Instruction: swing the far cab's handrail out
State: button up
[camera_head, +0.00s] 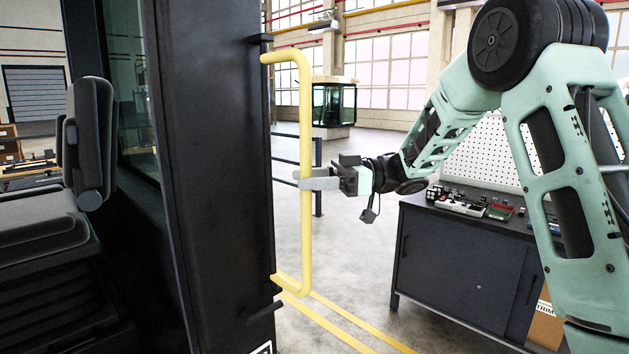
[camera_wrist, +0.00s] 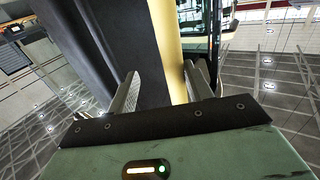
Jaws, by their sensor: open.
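The yellow handrail (camera_head: 306,232) is a tall bent bar standing on the edge of the cab's dark pillar (camera_head: 215,170). Its upper end meets a black hinge bracket and its lower end is near another bracket. My gripper (camera_head: 303,180) reaches in from the right at about the middle of the bar's height. One finger passes in front of the bar, and a bit of the other shows behind it. In the wrist view, the handrail (camera_wrist: 168,50) runs between the two open fingers of my gripper (camera_wrist: 164,88), closer to the right one. Contact with the bar cannot be told.
A cab seat (camera_head: 85,150) is at the left. A dark workbench (camera_head: 460,260) with small items stands at the right, below my arm. A glass booth (camera_head: 333,105) is in the distance. The floor between pillar and bench is clear, with yellow lines.

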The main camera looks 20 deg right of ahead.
jog(key=shift+s, duration=0.1)
dwell(0.4)
jog(key=b+v, duration=0.5)
jog(key=v, duration=1.2)
jog(key=shift+d+b, duration=0.2)
jog(key=shift+b, duration=0.15)
